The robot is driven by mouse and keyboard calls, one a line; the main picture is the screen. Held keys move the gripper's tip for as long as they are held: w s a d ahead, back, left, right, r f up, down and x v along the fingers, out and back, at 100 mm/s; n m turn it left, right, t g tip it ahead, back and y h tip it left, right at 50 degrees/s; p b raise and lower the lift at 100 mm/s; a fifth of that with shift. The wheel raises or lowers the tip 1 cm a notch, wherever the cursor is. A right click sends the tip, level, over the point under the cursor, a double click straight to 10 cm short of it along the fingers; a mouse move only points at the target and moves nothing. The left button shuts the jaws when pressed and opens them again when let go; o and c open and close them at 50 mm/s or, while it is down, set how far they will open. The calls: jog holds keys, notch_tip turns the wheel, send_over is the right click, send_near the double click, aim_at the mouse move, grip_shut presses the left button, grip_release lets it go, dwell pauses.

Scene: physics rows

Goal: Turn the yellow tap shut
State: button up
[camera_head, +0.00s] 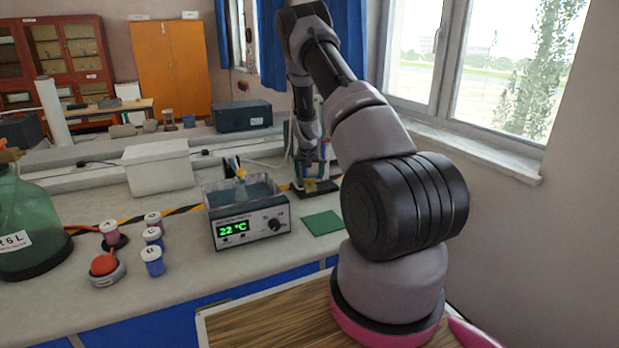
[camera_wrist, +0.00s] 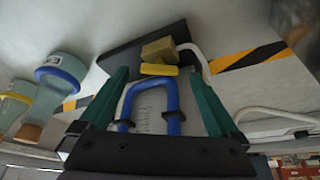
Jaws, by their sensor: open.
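The yellow tap handle (camera_wrist: 158,70) is a small flat bar in the wrist view, beside a brass-coloured block (camera_wrist: 160,48) on a dark base. A blue arched pipe (camera_wrist: 170,98) stands in front of them, between my fingers. My gripper (camera_wrist: 160,82) is open, with one green finger on each side of the pipe and the handle. I cannot tell whether either finger touches the handle. In the head view, the tap's yellow part (camera_head: 310,185) shows low on its stand, under my arm's end. My arm hides much of it there.
A water bath (camera_head: 248,227) reading 22 °C stands left of the tap, with a green mat (camera_head: 322,223) in front. Several labelled jars (camera_head: 153,262), a red button (camera_head: 103,264) and a large green bottle (camera_head: 30,225) stand further left. A window wall is at right.

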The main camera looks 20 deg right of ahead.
jog(key=v, duration=0.9)
jog(key=shift+s+r, duration=0.1)
jog(key=shift+r, duration=0.05)
